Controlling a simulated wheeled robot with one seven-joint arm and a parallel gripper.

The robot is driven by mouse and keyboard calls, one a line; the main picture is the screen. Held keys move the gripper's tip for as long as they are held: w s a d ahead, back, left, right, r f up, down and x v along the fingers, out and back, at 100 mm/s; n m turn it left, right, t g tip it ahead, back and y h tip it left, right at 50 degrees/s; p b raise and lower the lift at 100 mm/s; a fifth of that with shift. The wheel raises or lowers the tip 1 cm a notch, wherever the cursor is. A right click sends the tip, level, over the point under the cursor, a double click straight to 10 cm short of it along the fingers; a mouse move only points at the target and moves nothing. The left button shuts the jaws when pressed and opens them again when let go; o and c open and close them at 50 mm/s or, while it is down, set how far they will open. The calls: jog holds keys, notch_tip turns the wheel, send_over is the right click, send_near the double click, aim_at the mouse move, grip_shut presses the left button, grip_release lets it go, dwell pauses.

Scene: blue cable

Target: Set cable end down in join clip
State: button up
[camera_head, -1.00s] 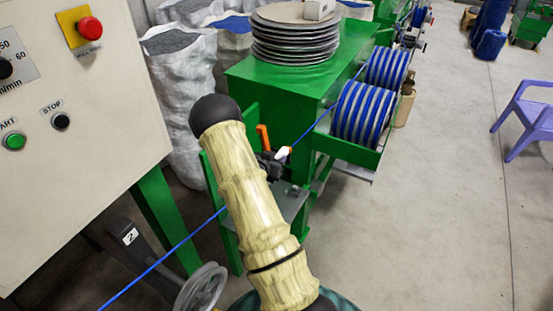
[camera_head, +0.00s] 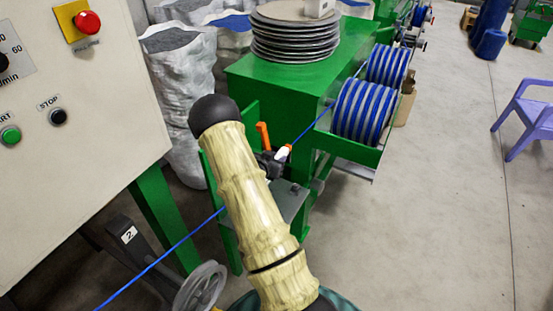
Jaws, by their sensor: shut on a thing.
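A blue cable (camera_head: 312,125) runs down from the spools to a dark fitting beside my arm. A blue cable stretch (camera_head: 165,255) also runs from the arm's left edge to the lower left. An orange lever (camera_head: 263,134) stands upright at the join clip, which is mostly hidden behind my arm. My gripper (camera_head: 275,160) shows only in part, as dark and pale pieces right of my arm. It is shut on the cable, close to the clip. The fingertips and the exact cable end are too small and covered to make out.
A green machine (camera_head: 245,80) carries stacked grey discs (camera_head: 294,45). Blue-striped spools (camera_head: 358,112) sit at its right. A control panel (camera_head: 75,150) fills the left, with a grey wheel (camera_head: 200,290) below. The floor on the right is open up to a purple chair (camera_head: 530,110).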

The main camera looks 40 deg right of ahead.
jog(key=shift+f+b, duration=0.3)
jog(key=o, duration=1)
jog(key=shift+a+r, duration=0.1)
jog(key=shift+r, duration=0.05)
jog(key=shift+a, duration=0.25)
jog(key=b+v, duration=0.1)
jog(key=v, duration=0.4)
jog(key=b+v, duration=0.1)
jog(key=v, duration=0.5)
jog(key=b+v, duration=0.1)
jog(key=v, duration=0.4)
jog(key=shift+s+a+r+b, duration=0.1)
jog(key=shift+s+a+b, duration=0.15)
jog(key=shift+s, duration=0.2)
jog(key=shift+w, duration=0.1)
